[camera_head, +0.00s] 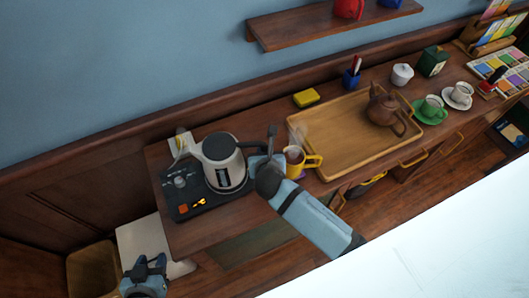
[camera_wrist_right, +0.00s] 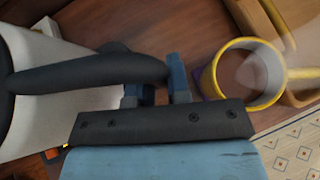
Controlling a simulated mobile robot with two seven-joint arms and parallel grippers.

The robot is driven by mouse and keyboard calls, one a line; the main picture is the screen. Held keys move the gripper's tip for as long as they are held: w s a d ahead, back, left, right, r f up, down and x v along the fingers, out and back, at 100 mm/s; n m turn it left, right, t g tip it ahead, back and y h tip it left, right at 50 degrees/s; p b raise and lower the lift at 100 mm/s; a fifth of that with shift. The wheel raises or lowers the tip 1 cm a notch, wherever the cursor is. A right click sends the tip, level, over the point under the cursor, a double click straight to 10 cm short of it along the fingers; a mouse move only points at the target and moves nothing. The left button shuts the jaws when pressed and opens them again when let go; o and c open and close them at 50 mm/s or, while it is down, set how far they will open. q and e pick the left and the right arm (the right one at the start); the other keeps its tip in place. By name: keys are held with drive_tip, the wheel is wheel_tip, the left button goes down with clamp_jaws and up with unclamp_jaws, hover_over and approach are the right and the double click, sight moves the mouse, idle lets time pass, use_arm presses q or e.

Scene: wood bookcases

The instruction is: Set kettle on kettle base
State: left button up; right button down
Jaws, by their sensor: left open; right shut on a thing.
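The kettle (camera_head: 222,172), white with a black lid and handle, stands upright over the right part of the black kettle base (camera_head: 183,208). Whether it rests flat on the base or hovers just above cannot be told, because its body hides the contact. My right gripper (camera_head: 262,161) is shut on the kettle's black handle at its right side. In the right wrist view the dark handle (camera_wrist_right: 90,74) runs to between the fingers (camera_wrist_right: 155,88). My left gripper (camera_head: 146,268) is open and empty, low at the left, away from the kettle.
A steaming yellow mug (camera_head: 294,160) stands close to the right of my right gripper; it also shows in the wrist view (camera_wrist_right: 213,78). A wooden tray (camera_head: 325,150) holds a brown teapot (camera_head: 383,108). A yellow sponge-like block (camera_head: 306,98) lies behind. A shelf (camera_head: 330,27) hangs above.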

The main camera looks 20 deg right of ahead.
drive_tip(key=shift+f, duration=0.3)
drive_tip(key=c, duration=1.4)
unclamp_jaws()
drive_tip(key=shift+f, duration=0.1)
